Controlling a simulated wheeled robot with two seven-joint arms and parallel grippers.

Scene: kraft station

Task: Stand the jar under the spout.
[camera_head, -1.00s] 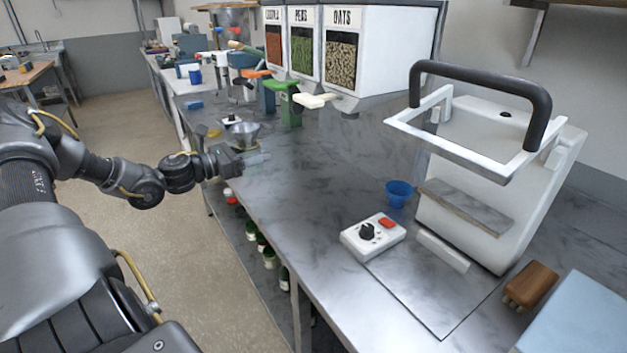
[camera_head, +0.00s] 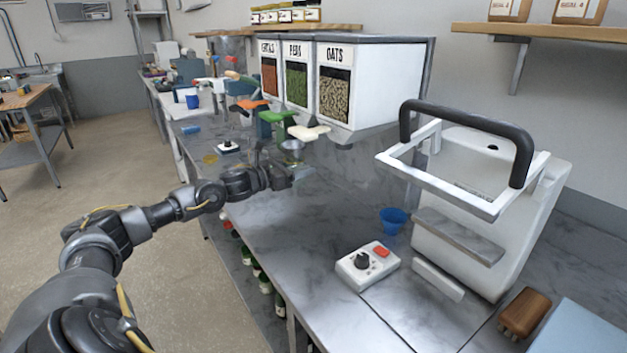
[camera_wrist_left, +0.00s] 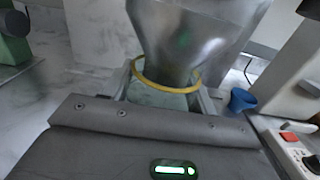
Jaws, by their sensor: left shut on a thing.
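My left gripper (camera_head: 289,177) is shut on a clear glass jar (camera_head: 301,172) and holds it upright over the counter. In the left wrist view the jar (camera_wrist_left: 160,97) sits between the fingers, with a yellow ring around it and a metal funnel (camera_wrist_left: 190,35) on top. The jar is in front of the dispensers, near the green and cream levers. I cannot tell whether the jar touches the counter. My right gripper is out of view.
A white control box (camera_head: 367,265) with a black knob and red button stands near the front edge. A blue cup (camera_head: 393,221) and a large white press (camera_head: 480,215) stand to the right. The counter between jar and control box is clear.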

